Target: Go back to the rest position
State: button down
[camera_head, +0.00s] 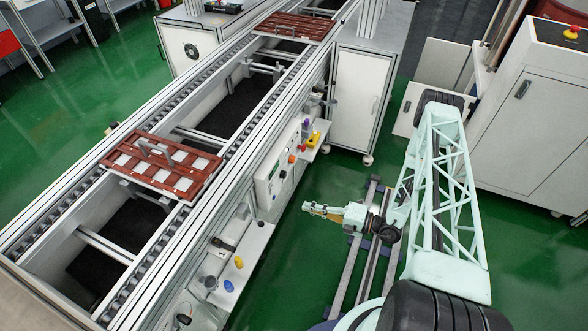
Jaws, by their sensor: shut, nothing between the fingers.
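My gripper (318,210) is at the tip of my pale green arm, right of the conveyor, over the green floor. Its fingers are small in this view and look closed, with nothing held. It points left toward the conveyor's side and is apart from it. My arm is folded, with its lattice link rising at the right of the picture.
The conveyor (185,225) runs diagonally, carrying a near red-brown tray (207,193) and a far one (300,20). Side shelves (238,290) hold small coloured items. A white cabinet (357,100) and a machine (530,120) stand behind.

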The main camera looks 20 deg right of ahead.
jog(key=shift+r, duration=0.1)
jog(key=a+r+n+g+y, duration=0.1)
jog(key=a+r+n+g, duration=0.4)
jog(key=r, duration=0.8)
jog(key=a+r+n+g, duration=0.2)
jog(key=r+n, duration=0.6)
jog(key=r, duration=0.5)
jog(key=a+r+n+g+y, duration=0.1)
jog(key=a+r+n+g, duration=0.4)
jog(key=r, duration=0.7)
jog(key=s+a+r+n+g+h, duration=0.1)
jog(key=s+r+n+h, duration=0.3)
jog(key=s+r+n, duration=0.55)
jog(key=s+a+r+n+h, duration=0.2)
jog(key=s+r+n+h, duration=0.3)
jog(key=s+r, duration=0.7)
jog(key=s+d+r+n+t+h, duration=0.2)
jog(key=s+d+r+n, duration=0.1)
jog(key=s+r+n, duration=0.3)
jog(key=s+d+r+n+t+h, duration=0.3)
jog(key=s+r+n, duration=0.3)
jog(key=s, duration=0.1)
jog(key=shift+s+r+t, duration=0.3)
jog(key=shift+s+r, duration=0.1)
